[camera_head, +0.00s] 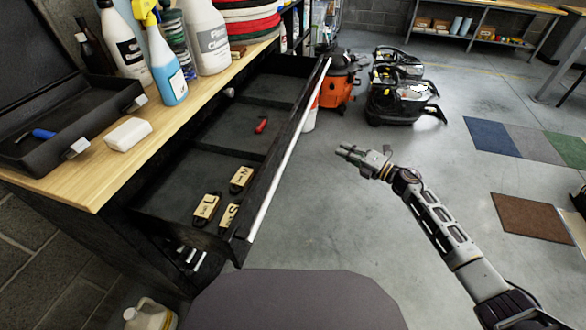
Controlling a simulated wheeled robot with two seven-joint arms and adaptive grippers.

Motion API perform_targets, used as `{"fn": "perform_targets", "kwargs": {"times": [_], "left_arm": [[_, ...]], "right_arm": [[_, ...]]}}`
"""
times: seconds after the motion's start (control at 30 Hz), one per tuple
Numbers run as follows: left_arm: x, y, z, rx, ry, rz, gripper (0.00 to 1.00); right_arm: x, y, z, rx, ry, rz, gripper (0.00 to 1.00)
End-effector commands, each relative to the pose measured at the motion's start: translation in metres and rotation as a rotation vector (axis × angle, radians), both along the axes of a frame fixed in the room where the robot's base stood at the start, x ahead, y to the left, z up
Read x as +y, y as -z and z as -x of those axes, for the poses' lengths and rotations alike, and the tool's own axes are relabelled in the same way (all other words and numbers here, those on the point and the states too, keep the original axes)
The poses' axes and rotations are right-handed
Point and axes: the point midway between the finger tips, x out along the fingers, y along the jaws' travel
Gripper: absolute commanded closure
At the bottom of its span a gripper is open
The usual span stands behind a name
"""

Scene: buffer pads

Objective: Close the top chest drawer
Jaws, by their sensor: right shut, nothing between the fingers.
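The top drawer of the black chest is pulled out, and its white front edge (290,150) runs from the lower middle up to the upper middle. Inside the drawer lie several small tan blocks with letters (207,207) and a small red item (261,125). My right gripper (351,152) is shut and empty. It is to the right of the drawer front, over the floor, apart from the drawer. My left gripper is not in view.
The wooden chest top (165,115) holds bottles, a white block (128,134) and an open black case (65,125). The floor right of the drawer is clear. A jug (150,316) stands at lower left.

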Motion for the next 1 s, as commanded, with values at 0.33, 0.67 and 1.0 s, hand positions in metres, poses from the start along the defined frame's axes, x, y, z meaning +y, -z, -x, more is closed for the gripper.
{"fn": "perform_targets", "kwargs": {"times": [0.33, 0.67, 1.0], "left_arm": [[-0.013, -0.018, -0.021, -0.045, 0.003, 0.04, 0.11], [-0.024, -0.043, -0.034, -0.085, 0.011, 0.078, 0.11], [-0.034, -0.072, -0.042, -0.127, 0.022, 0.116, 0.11]], "right_arm": [[0.034, -0.047, 0.022, -0.295, -0.219, 0.254, 1.0], [0.054, -0.068, 0.055, -0.547, -0.407, 0.518, 1.0], [0.06, -0.07, 0.09, -0.777, -0.579, 0.809, 1.0]]}}
